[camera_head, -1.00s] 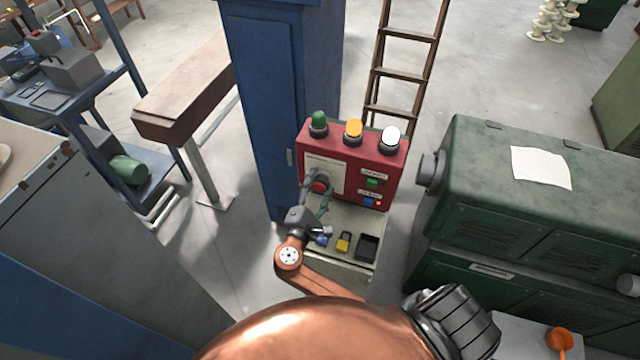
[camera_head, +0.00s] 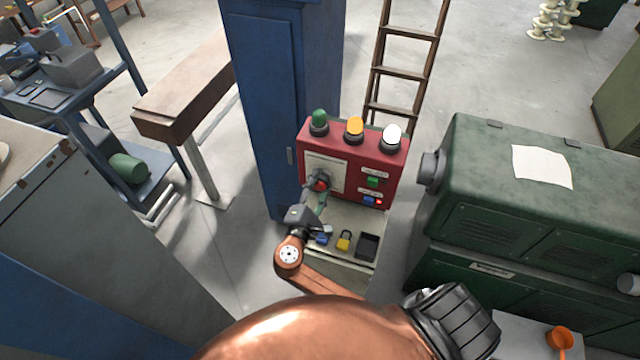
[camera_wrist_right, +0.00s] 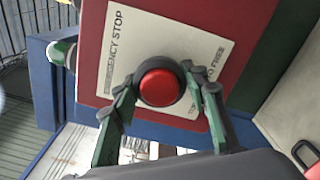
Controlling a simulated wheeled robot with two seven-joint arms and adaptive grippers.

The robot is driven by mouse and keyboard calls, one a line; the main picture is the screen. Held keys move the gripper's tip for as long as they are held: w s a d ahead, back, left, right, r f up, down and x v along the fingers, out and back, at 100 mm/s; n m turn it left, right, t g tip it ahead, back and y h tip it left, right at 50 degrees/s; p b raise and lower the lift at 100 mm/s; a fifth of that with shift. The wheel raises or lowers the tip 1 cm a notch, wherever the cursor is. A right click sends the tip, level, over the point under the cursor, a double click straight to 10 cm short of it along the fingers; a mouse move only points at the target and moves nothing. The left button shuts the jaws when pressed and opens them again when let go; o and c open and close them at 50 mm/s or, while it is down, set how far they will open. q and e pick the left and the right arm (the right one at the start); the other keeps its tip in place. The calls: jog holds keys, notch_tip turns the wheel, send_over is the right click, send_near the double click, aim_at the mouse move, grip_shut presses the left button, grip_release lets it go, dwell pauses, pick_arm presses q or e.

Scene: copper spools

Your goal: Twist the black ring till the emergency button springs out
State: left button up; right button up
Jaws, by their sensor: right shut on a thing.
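The red emergency button (camera_wrist_right: 161,88) sits on a pale plate (camera_wrist_right: 125,35) lettered with "STOP" and "TO FREE" in the right wrist view. The black ring (camera_wrist_right: 150,62) shows as a dark rim around the button. My right gripper (camera_wrist_right: 160,74) has one finger on each side of the ring and is shut on it. In the head view, my right gripper (camera_head: 318,187) is at the button on the front of the red control box (camera_head: 393,165). The fingers and wrist partly cover the ring and plate there. My left gripper is not in view.
Green, orange and white lamps (camera_head: 354,128) stand on the box. A yellow padlock (camera_head: 344,241) and a dark tray (camera_head: 367,247) lie on the ledge below. A blue cabinet (camera_head: 262,90) stands behind left, a green cabinet (camera_head: 480,160) to the right.

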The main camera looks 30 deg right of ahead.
jog(key=shift+f+m+b, duration=0.2)
jog(key=shift+m+b, duration=0.3)
jog(key=shift+b, duration=0.05)
jog(key=m+b, duration=0.5)
jog(key=b, duration=0.1)
jog(key=shift+r+m+b, duration=0.15)
jog(key=shift+m+b, duration=0.95)
jog(key=shift+b, duration=0.05)
jog(key=o, duration=1.2)
jog(key=shift+c, duration=0.2)
